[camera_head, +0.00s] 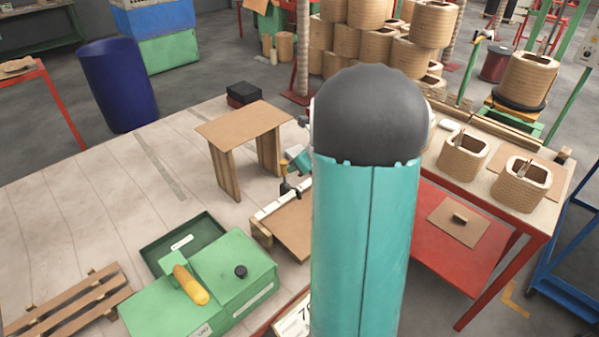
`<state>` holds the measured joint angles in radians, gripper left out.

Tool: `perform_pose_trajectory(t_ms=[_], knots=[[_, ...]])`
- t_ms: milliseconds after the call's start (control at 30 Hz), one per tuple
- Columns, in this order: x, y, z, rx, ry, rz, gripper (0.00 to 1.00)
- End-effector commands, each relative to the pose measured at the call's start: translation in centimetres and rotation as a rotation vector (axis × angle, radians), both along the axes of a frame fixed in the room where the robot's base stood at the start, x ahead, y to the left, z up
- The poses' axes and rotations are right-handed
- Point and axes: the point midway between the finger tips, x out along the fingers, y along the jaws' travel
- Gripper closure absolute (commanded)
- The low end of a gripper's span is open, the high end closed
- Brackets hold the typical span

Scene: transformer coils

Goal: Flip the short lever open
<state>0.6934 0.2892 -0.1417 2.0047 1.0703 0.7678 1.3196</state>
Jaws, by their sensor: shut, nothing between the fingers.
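My teal arm with its dark rounded cap stands large in the middle of the head view and hides much of the bench behind it. Its far end shows just left of the cap, where my small dark gripper (290,189) points down, shut and empty. A small orange upright piece (284,169) shows right beside it; I cannot tell whether this is the short lever or whether the gripper touches it. Below them is a wooden board fixture (292,228) with a pale strip along its edge, partly hidden by my arm.
A small wooden stand (243,130) is behind the fixture. A slatted wooden rack (80,300) lies far left. Woven coils (462,157) stand on the right table.

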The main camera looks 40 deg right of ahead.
Motion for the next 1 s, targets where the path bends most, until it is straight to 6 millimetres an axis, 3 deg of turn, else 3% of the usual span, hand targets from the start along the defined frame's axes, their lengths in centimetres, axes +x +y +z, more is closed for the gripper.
perform_pose_trajectory(t_ms=[700,1000], knots=[[6.5,0.2,0.2,-0.021,0.643,0.000,1.00],[7.9,0.2,-0.2,-0.020,0.738,-0.003,1.00]])
